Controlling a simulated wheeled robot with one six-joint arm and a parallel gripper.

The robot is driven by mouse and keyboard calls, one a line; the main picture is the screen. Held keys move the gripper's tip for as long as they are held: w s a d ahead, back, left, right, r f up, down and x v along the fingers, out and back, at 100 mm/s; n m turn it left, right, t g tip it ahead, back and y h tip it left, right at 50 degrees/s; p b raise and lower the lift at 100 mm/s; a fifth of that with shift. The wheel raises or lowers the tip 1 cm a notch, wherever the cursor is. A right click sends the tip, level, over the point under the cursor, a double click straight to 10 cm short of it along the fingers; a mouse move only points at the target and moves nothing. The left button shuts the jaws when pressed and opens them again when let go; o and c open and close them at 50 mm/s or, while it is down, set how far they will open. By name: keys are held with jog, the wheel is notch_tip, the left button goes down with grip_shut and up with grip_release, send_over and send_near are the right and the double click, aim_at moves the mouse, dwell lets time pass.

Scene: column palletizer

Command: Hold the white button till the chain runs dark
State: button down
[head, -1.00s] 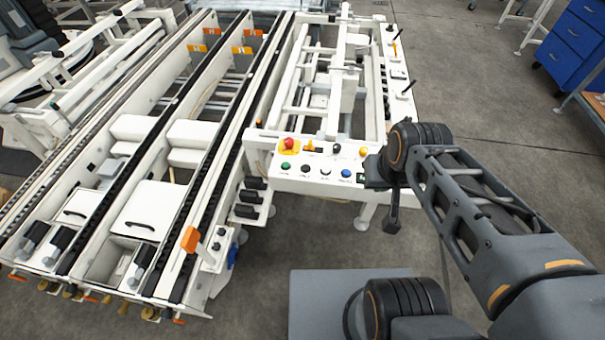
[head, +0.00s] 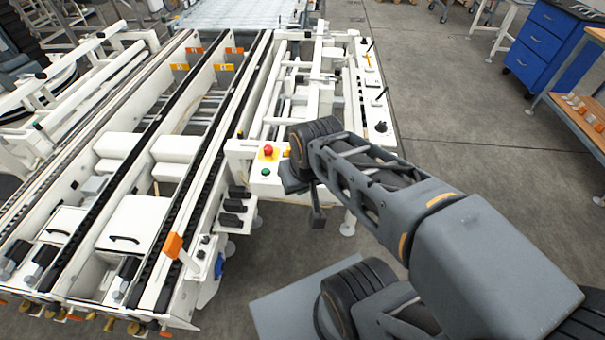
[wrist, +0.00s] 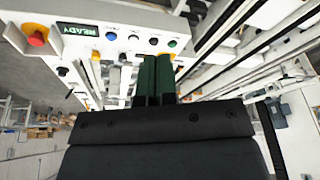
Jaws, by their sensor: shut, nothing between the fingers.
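The control panel (head: 243,158) is on the near end of the white conveyor frame. In the wrist view its button row shows a blue button (wrist: 110,36), the white button (wrist: 133,37), a black button (wrist: 154,41) and a green button (wrist: 172,43). I cannot tell any contact. In the head view my arm hides the white button; the green button (head: 265,172) shows.
A red knob on a yellow base (head: 268,151) sits close to my arm. The chain conveyor rails (head: 213,170) run along the left. A blue drawer cabinet (head: 545,45) and a workbench (head: 575,110) stand at the right. Open floor lies between.

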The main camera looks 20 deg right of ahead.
jog(key=w+d+f+m+t+y+b, duration=0.1)
jog(key=w+d+f+m+y, duration=0.1)
jog(key=w+m, duration=0.4)
jog(key=w+d+f+m+t+y+b, duration=0.1)
jog(key=w+d+f+m+y+b, duration=0.1)
jog(key=w+d+f+m, duration=0.3)
jog(key=w+d+f+m+t+y+b, duration=0.1)
jog(key=w+d+f+m, duration=0.2)
jog(key=w, duration=0.7)
notch_tip(320, 180, down, 2)
jog(key=m, duration=0.4)
jog(key=shift+d+y, duration=0.4)
jog(key=shift+f+b, duration=0.2)
jog(key=shift+b, duration=0.1)
notch_tip(320, 180, down, 9)
jog(key=b, duration=0.6)
jog(key=shift+r+b, duration=0.2)
jog(key=shift+b, duration=0.2)
jog(key=shift+f+b, duration=0.4)
jog(key=shift+b, duration=0.05)
jog(key=shift+f+b, duration=0.4)
dwell(2.4)
